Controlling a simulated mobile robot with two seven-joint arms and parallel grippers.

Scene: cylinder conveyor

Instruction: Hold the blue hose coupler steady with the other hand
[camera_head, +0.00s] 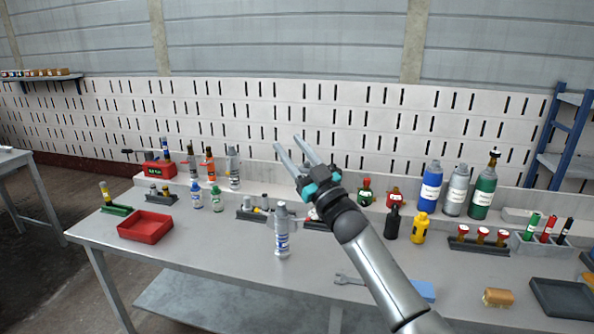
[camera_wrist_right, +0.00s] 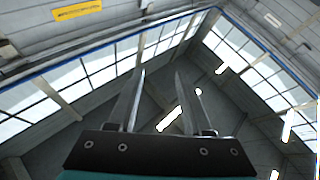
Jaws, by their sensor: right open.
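My right gripper (camera_head: 286,143) is raised above the middle of the bench, fingers pointing up and to the left. It is open and empty; in the right wrist view its two fingers (camera_wrist_right: 160,76) stand apart with only roof and windows behind. A grey, upright, coupler-like piece with blue markings (camera_head: 282,232) stands on the bench below and apart from the gripper. I cannot tell for sure whether it is the blue hose coupler. A small blue-and-white piece (camera_head: 196,198) stands further left. My left gripper does not show.
The workbench (camera_head: 180,247) carries a red tray (camera_head: 145,226) at left, a wrench (camera_head: 348,279) at front, and blue, grey and green bottles (camera_head: 430,188) at back right. A dark tray (camera_head: 562,298) lies at right. The bench front left of the grey piece is clear.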

